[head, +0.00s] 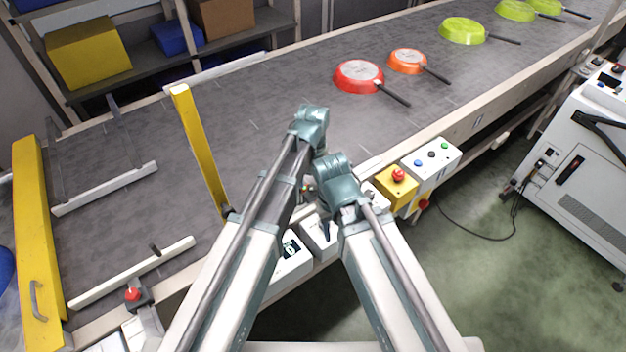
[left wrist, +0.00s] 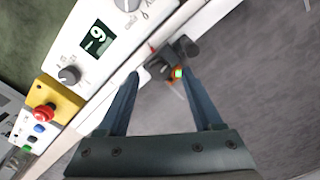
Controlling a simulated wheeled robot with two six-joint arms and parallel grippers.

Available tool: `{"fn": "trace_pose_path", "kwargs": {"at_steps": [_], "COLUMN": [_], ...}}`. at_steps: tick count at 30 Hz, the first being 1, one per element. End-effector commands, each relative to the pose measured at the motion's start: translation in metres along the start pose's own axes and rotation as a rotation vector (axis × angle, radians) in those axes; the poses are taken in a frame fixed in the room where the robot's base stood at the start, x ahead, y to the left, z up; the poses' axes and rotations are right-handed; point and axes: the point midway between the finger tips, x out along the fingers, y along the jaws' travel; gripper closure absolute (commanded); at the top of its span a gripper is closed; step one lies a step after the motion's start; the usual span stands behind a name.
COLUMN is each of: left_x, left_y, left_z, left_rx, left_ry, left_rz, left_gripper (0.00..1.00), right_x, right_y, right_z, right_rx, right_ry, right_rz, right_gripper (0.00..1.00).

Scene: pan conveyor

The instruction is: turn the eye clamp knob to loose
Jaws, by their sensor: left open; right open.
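The eye, a small dark sensor block (left wrist: 160,68) with a lit green and orange spot, sits on a bracket at the conveyor's edge in the left wrist view. A dark rounded knob (left wrist: 188,47) stands at its upper right side; its markings cannot be read. My left gripper (left wrist: 163,81) is open, its two fingers on either side of the sensor block and apart from the knob. In the head view my arms largely hide this spot.
A white control box (left wrist: 72,30) with display and dials adjoins the rail. A yellow emergency-stop box (head: 396,190) and a white button box (head: 431,160) stand farther right. Red, orange and green pans (head: 358,77) lie on the belt (head: 270,105).

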Motion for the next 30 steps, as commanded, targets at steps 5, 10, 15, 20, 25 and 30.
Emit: {"fn": "trace_pose_path", "kwargs": {"at_steps": [5,10,15,20,25,30], "left_x": [-0.031,-0.057,-0.083,-0.106,-0.120,-0.121], "left_y": [0.000,0.000,0.000,0.000,0.000,0.000], "left_z": [0.000,0.000,0.000,0.000,0.000,0.000], "left_rx": [0.000,0.000,0.000,0.000,0.000,0.000], "left_ry": [0.000,0.000,0.000,0.000,0.000,0.000], "left_rz": [0.000,0.000,0.000,0.000,0.000,0.000], "left_gripper": [0.33,0.33,0.33,0.33,0.33,0.33], "right_x": [-0.031,-0.057,-0.083,-0.105,-0.119,-0.120], "right_y": [0.003,0.005,0.008,0.010,0.011,0.011], "right_z": [0.002,0.003,0.005,0.006,0.007,0.007], "right_rx": [0.000,0.000,0.000,-0.001,-0.001,-0.002], "right_ry": [0.000,0.000,0.000,0.000,0.000,0.000], "right_rz": [0.000,0.000,0.000,0.000,0.000,0.000], "right_gripper": [0.50,0.50,0.50,0.50,0.50,0.50]}}
